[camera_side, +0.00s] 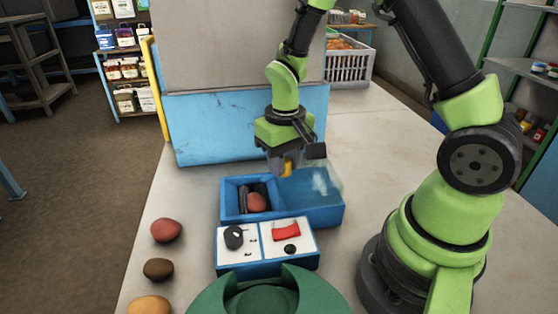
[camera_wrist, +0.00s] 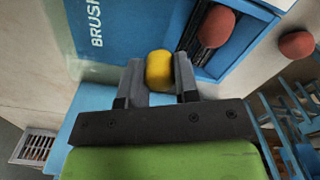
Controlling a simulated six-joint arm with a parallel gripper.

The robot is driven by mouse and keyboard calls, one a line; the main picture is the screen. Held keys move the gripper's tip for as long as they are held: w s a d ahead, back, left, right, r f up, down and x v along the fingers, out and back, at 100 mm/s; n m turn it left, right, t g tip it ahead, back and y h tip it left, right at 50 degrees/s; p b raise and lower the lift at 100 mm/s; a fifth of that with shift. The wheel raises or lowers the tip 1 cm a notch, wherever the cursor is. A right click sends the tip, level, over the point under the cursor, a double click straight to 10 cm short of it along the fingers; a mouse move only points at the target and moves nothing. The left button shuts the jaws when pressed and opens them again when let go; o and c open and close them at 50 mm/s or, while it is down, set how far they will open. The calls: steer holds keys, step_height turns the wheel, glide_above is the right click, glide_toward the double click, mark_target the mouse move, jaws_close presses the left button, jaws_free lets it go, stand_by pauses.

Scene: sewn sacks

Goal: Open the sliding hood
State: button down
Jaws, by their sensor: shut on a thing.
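The sliding hood (camera_side: 318,184) looks like a clear cover over the right part of a blue box (camera_side: 338,216). The box's left compartment is uncovered and shows a reddish round thing (camera_side: 257,202) and dark upright pieces (camera_side: 243,200). How the knob joins the hood is hidden.
A blue tray (camera_side: 267,270) with two white panels stands in front of the box, and a green rounded thing (camera_side: 270,300) is nearer. Several loose round things, such as a red one (camera_side: 166,230), lie at left. A blue-grey panel (camera_side: 240,125) stands behind.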

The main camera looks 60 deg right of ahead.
steer(key=c, duration=0.8)
jaws_free()
steer(key=shift+c, duration=0.2)
step_height(320, 180, up, 10)
steer(key=shift+r, duration=0.1)
steer(key=s+a+r+t+y, duration=0.1)
steer(key=s+a+r+t, duration=0.2)
steer(key=s+r, duration=0.2)
steer(key=s+a+r+t+y, duration=0.1)
steer(key=s+r+t, duration=0.3)
steer(key=s, duration=0.4)
steer(key=shift+a+r, duration=0.7)
steer(key=shift+a, duration=0.2)
